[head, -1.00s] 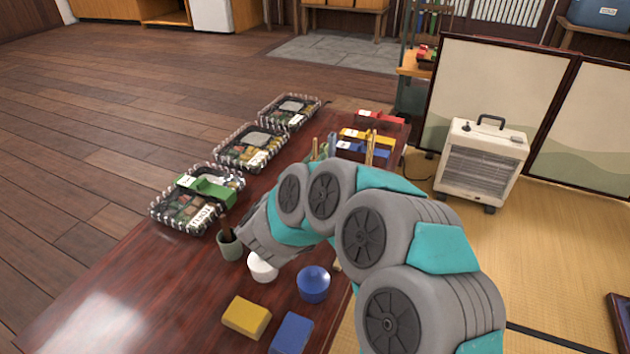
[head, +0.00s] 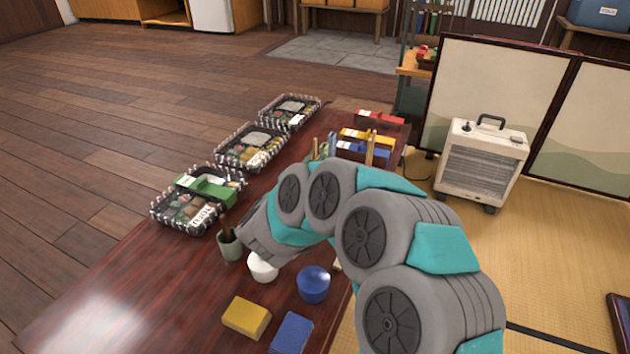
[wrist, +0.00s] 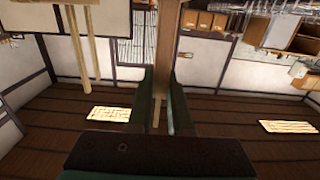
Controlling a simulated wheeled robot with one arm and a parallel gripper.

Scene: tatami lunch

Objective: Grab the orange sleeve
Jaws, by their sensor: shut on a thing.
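My gripper (wrist: 163,103) shows in the wrist view, its two dark fingers shut on a long brown-orange strip (wrist: 168,45). The strip stands between the fingers and runs up out of the picture. Its colour is dull in shade; it may be the orange sleeve, but I cannot tell for sure. No other orange sleeve shows. A red sleeve (head: 382,117), a yellow sleeve (head: 358,136) and a blue sleeve (head: 360,150) lie at the table's far right. A green sleeve (head: 207,188) lies across the nearest bento box (head: 185,218).
Two more bento boxes (head: 240,160) (head: 283,122) line the left edge of the dark red table (head: 110,265). A heater (head: 482,165) stands right.

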